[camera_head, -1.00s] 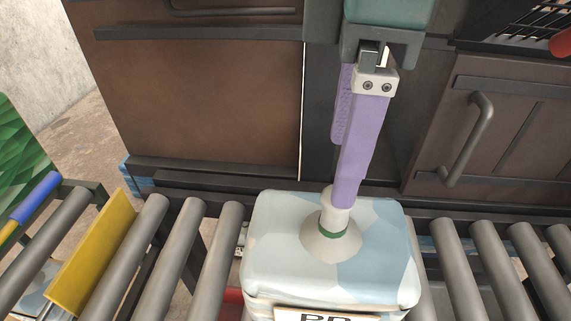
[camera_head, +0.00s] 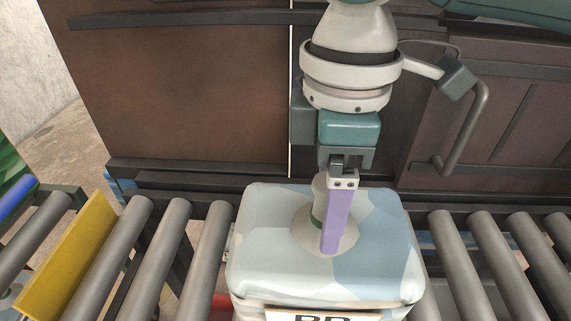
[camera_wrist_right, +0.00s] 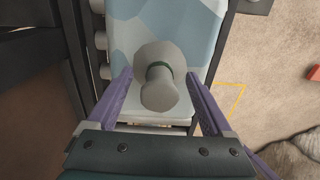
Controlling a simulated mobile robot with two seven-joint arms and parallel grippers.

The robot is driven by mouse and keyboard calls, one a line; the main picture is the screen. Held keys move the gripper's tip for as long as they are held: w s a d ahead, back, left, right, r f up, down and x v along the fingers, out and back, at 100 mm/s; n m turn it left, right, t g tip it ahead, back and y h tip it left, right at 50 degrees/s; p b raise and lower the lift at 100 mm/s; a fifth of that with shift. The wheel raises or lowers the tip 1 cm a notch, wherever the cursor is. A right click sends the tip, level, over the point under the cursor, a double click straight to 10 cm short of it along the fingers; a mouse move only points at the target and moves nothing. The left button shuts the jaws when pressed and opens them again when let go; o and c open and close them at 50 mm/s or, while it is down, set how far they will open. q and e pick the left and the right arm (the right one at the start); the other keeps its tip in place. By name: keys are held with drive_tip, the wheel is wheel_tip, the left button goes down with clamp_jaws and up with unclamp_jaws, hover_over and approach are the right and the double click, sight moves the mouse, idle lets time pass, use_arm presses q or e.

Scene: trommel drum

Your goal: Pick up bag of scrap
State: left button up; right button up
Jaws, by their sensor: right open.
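The bag of scrap (camera_head: 375,245) is a pale block with light-blue and cream patches and a grey knob (camera_head: 317,205) on its top. It sits upright on a roller conveyor. My right gripper (camera_head: 328,238) points down over the bag with its purple fingers apart. In the right wrist view the knob (camera_wrist_right: 159,85) stands between the two fingers, with gaps on both sides, and the bag top (camera_wrist_right: 200,38) lies beyond. In the head view one finger partly covers the knob, and the other finger is hidden. My left gripper is not in view.
Grey rollers (camera_head: 155,250) run on both sides of the bag. A yellow plate (camera_head: 65,255) stands among them at left. Brown panels (camera_head: 190,95) rise behind the conveyor, with a grey handle (camera_head: 470,130) at right. The bag's front carries a lettered label (camera_head: 322,315).

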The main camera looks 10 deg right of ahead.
clamp_jaws()
idle(0.7)
idle(0.7)
